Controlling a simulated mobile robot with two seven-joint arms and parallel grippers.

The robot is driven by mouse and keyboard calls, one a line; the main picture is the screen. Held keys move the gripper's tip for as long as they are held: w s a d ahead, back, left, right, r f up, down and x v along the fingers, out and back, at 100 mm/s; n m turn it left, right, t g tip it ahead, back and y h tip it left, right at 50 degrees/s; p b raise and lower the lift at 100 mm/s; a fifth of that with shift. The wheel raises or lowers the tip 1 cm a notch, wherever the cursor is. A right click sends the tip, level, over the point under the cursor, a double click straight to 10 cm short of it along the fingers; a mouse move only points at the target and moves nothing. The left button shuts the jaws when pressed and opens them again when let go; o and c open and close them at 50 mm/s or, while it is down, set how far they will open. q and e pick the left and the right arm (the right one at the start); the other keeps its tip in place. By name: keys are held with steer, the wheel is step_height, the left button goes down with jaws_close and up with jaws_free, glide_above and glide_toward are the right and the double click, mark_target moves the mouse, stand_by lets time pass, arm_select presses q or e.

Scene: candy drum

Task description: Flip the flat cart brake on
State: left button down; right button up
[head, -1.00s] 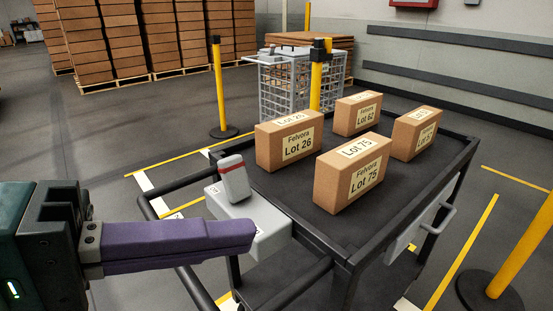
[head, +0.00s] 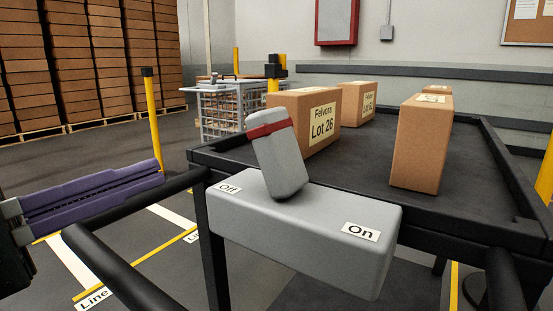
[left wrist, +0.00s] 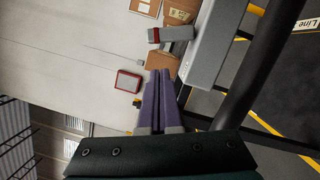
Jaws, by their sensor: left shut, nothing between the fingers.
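The brake lever (head: 277,160) is a grey block with a red band. It stands on a grey brake box (head: 300,240) at the cart's near edge and leans left, toward the "Off" label (head: 228,188). The "On" label (head: 360,232) is on the box's right. My left gripper (head: 160,172) has purple fingers, shut and empty, left of the lever and apart from it. The left wrist view shows the fingers (left wrist: 158,78) below the lever (left wrist: 175,34) in the picture, with the box (left wrist: 213,45) to their right. My right gripper is not in view.
The flat cart (head: 470,215) carries several cartons, one labelled Lot 26 (head: 322,125). Its black handle bar (head: 180,188) runs near my left fingers. A wire cage (head: 225,108) and yellow posts (head: 152,120) stand behind. Floor at the left is open.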

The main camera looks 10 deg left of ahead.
mark_target(279, 152)
arm_select(q)
steer(key=shift+d, duration=0.25)
steer(key=shift+p+x, duration=1.2)
steer(key=shift+x, duration=3.75)
steer(key=shift+r, duration=0.1)
steer(key=shift+d+r+m+p, duration=0.1)
steer(key=shift+r+m+p, duration=0.05)
steer(key=shift+m+p, duration=0.25)
